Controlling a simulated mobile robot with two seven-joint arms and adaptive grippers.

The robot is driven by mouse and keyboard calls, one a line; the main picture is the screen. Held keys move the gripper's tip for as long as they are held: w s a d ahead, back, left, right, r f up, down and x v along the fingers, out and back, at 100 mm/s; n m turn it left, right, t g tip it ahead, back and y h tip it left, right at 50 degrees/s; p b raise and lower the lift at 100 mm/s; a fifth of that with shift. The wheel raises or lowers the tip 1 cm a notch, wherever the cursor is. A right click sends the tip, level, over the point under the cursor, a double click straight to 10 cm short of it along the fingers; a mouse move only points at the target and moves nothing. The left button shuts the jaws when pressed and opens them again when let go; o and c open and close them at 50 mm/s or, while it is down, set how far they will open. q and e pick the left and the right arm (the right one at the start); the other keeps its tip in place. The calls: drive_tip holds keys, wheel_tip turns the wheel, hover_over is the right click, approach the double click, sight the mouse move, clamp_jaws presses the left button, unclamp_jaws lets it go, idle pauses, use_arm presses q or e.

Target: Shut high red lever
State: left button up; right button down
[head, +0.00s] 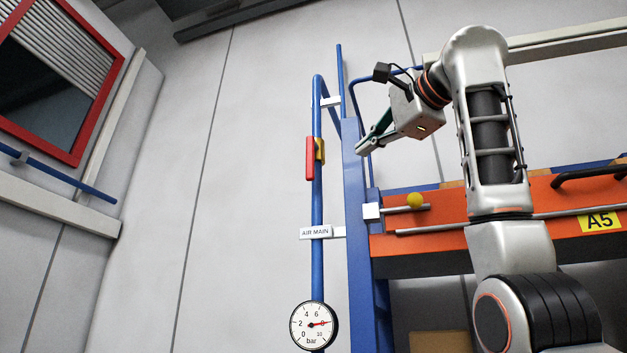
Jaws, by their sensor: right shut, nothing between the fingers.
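The red lever (310,159) is high on a vertical blue pipe (317,200), beside a yellow valve part (320,150). The lever is upright, in line with the pipe. My right gripper (362,148) is shut and empty, to the right of the lever at about the same height in the head view. It is apart from the lever in the picture, in front of or near the blue post; the depth gap is hard to tell. My left gripper is not in view.
A sign "AIR MAIN" (316,232) and a round gauge (314,325), needle near 8, are lower on the pipe. A blue post (356,200) and an orange beam (450,207) with a yellow-knobbed rod (415,200) stand to the right. Plain wall lies left of the pipe.

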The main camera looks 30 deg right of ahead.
drive_tip(key=p, duration=0.5)
approach(312, 160)
drive_tip(key=w+d+f, duration=0.3)
drive_tip(key=d+f, duration=0.1)
drive_tip(key=d, duration=0.1)
use_arm(q)
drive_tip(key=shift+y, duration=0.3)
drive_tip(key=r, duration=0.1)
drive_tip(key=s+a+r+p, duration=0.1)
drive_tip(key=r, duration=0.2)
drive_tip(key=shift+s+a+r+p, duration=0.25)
drive_tip(key=shift+p, duration=0.1)
use_arm(e)
drive_tip(key=w+a, duration=0.3)
drive_tip(key=shift+w, duration=0.25)
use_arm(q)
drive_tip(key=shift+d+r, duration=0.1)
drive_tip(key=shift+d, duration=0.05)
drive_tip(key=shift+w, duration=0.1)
